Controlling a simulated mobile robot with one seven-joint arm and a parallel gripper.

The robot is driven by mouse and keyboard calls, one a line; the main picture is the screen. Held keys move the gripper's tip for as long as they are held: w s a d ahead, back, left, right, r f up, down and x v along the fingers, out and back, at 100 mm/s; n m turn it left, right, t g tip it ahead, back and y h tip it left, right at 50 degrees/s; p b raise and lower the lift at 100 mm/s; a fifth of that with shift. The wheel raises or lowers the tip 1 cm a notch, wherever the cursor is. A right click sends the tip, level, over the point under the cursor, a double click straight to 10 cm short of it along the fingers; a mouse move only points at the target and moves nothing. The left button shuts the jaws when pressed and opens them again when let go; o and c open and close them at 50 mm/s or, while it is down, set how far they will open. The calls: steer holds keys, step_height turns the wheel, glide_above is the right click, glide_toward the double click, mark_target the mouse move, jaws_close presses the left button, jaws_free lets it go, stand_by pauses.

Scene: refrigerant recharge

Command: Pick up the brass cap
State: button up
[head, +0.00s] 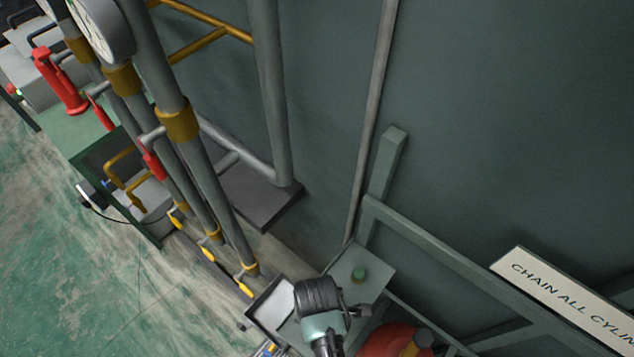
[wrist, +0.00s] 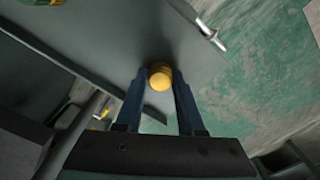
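The brass cap (wrist: 160,78) shows in the wrist view as a small round yellow piece, over or on a dark grey surface. My gripper (wrist: 160,82) has its two blue fingers apart, one on each side of the cap at the fingertips. The cap nearly fills the gap. I cannot tell whether the fingers press on it or stand just clear of it. In the head view, part of my arm (head: 320,310) shows at the bottom centre. I cannot make out the brass cap or the fingertips there.
Gauge pipes with brass collars (head: 178,122) stand at left. A rail and sign (head: 570,300) are at right. Open floor (head: 50,250) lies left.

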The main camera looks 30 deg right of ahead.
jaws_close()
